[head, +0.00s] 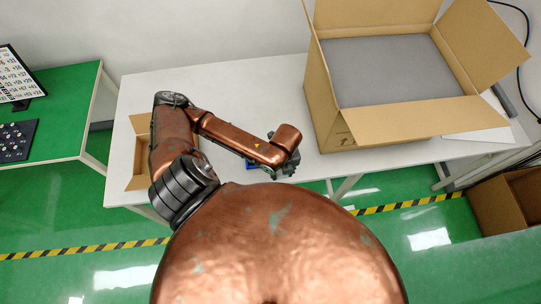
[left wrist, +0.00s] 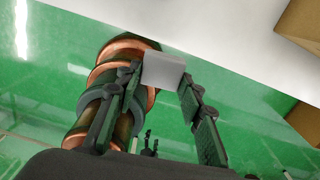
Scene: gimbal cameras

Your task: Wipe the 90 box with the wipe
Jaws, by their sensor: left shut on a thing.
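My left gripper (head: 285,165) is at the front edge of the white table, left of the large open cardboard box and apart from it. In the left wrist view, my left gripper (left wrist: 162,76) is shut on a small pale grey block, which I take to be the wipe (left wrist: 164,69). The wipe is hidden in the head view. A large open cardboard box (head: 333,114) stands on the table with its flaps spread and a grey slab inside. No number 90 is readable on it, so I cannot tell if it is the 90 box. My right gripper is not seen.
A smaller open carton (head: 138,182) stands at the left end of the white table (head: 240,88), partly behind my left arm. A green desk (head: 62,95) with a screen and keyboard is further left. Another carton (head: 495,208) is on the floor at right.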

